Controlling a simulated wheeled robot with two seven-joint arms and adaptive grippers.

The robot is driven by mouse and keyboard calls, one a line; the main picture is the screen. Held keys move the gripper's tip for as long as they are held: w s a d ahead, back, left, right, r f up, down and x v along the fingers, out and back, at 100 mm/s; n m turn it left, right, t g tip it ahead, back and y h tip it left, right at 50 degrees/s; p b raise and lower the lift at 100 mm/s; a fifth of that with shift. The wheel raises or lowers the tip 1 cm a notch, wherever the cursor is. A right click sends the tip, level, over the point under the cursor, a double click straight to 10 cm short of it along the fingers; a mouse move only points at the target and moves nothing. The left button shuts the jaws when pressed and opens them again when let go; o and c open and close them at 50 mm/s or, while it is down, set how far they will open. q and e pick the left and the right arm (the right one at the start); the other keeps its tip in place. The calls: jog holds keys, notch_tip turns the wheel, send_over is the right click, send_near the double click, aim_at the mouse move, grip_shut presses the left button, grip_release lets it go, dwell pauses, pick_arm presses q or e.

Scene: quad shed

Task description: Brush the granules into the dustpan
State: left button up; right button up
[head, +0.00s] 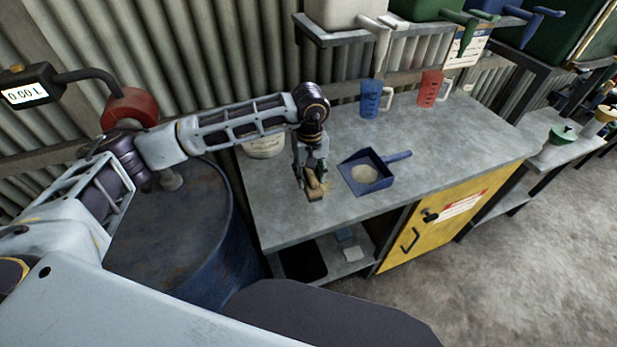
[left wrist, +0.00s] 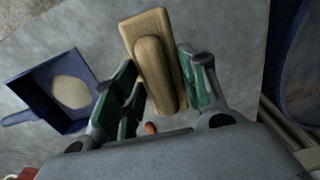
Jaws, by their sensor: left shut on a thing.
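The blue dustpan (head: 378,161) lies on the grey bench, its handle pointing right and back. A pale pile of granules (head: 365,174) lies inside it. Both also show at the left of the left wrist view, the dustpan (left wrist: 38,88) and the granules (left wrist: 72,92). My left gripper (head: 312,180) is just left of the dustpan, pointing down, shut on a wooden brush (head: 315,194). In the left wrist view the brush (left wrist: 152,55) sits between the green-padded fingers. Its bristles are mostly hidden, and I cannot tell if they touch the bench. My right gripper is out of view.
A blue jug (head: 370,98) and a red jug (head: 430,90) stand at the back of the bench (head: 460,135). A white tub (head: 263,147) stands behind my left forearm. A blue drum (head: 180,235) is left of the bench. The bench's right side is clear.

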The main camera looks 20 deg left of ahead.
pick_arm(q)
jog(key=shift+r+p, duration=0.4)
jog(key=shift+r, duration=1.2)
